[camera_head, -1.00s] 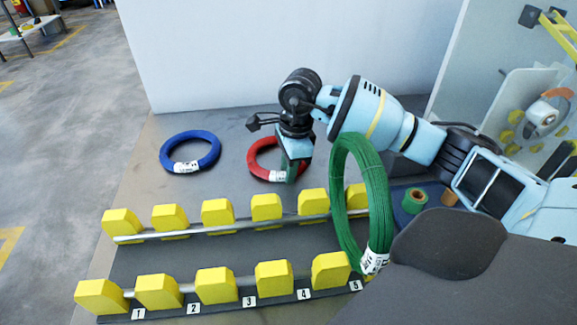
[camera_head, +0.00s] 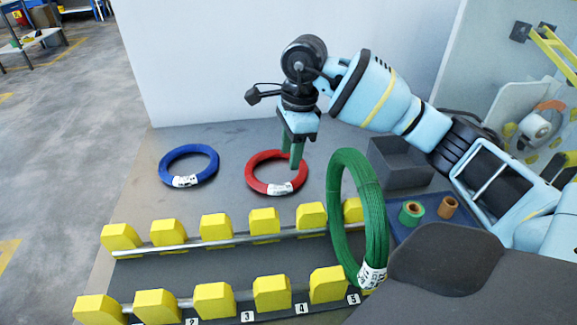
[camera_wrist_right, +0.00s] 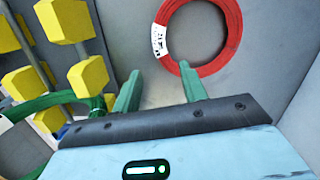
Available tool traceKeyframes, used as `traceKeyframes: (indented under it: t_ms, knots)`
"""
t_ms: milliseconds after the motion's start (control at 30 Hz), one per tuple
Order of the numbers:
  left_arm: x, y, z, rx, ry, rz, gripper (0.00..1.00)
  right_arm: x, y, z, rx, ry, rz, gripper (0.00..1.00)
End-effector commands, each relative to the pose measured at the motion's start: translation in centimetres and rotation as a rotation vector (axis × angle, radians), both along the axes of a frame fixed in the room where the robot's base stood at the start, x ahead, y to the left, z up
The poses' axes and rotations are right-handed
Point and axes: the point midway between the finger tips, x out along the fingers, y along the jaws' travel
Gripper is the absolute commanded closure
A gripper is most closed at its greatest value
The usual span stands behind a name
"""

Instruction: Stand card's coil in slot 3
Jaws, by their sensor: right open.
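A red coil (camera_head: 251,172) with a white label lies flat on the table; it also shows in the right wrist view (camera_wrist_right: 232,45). A blue coil (camera_head: 214,163) with a white label lies flat to its left. A green coil (camera_head: 338,215) stands upright at the right end of the yellow-block rack, by label 5. The label of slot 3 (camera_head: 247,316) is at the front rail, and that gap holds no coil. My right gripper (camera_head: 291,155) is open and empty above the far right part of the red coil. No card is readable in these views. My left gripper is out of view.
The rack's yellow blocks (camera_head: 213,300) stand in two rows in front of the coils. A grey bin (camera_head: 400,165) and a blue tray (camera_head: 432,206) with green and brown tape rolls are at the right. A pale wall closes the back. Bare table surrounds the flat coils.

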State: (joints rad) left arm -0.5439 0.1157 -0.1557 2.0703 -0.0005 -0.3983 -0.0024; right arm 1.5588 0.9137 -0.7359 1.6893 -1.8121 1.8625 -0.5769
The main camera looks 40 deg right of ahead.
Motion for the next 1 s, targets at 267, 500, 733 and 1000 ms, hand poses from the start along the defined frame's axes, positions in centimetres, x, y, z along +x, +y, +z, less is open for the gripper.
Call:
traceKeyframes:
  t_ms: [267,500,733,1000]
  knots:
    - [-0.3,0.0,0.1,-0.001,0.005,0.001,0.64,-0.1,-0.3,2.9,0.001,0.0,-0.001,0.57]
    - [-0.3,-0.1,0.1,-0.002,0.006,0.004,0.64,-0.2,-0.3,3.1,0.0,0.001,-0.001,0.57]
    - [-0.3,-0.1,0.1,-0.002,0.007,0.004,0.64,-0.2,-0.3,3.1,0.0,0.001,-0.001,0.57]
    - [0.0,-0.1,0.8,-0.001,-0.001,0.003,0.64,-0.2,-0.3,4.3,0.0,-0.009,0.0,0.57]
